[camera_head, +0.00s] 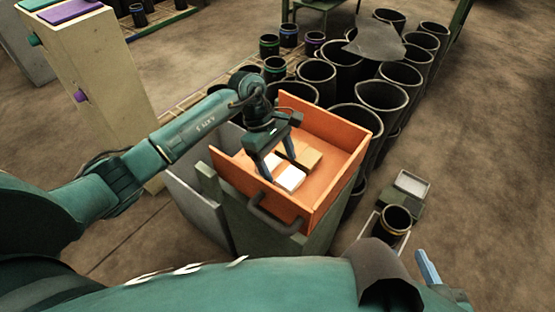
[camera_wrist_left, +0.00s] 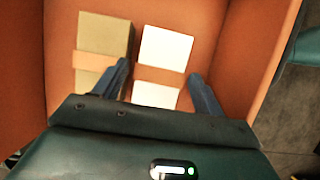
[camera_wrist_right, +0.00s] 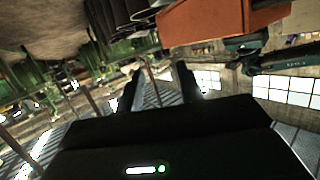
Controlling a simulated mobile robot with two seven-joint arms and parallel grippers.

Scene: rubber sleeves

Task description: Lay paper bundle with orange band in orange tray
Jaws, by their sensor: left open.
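The white paper bundle (camera_head: 291,180) lies flat in the orange tray (camera_head: 340,130). In the left wrist view the bundle (camera_wrist_left: 166,48) has an orange band across its middle. A tan bundle (camera_wrist_left: 104,34), also with an orange band, lies beside it on the left; it also shows in the head view (camera_head: 308,158). My left gripper (camera_head: 277,163) is over the tray, and its fingers (camera_wrist_left: 162,85) are apart on either side of the white bundle's lower part. Contact cannot be told. My right gripper (camera_wrist_right: 156,88) is open and empty, away from the tray.
The tray has high walls and a dark handle (camera_head: 274,215) at its front. Several black tubs (camera_head: 380,95) stand behind and right of it. A beige cabinet (camera_head: 90,80) stands at the left. A small black pot (camera_head: 394,222) and a green box (camera_head: 405,195) are at the right.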

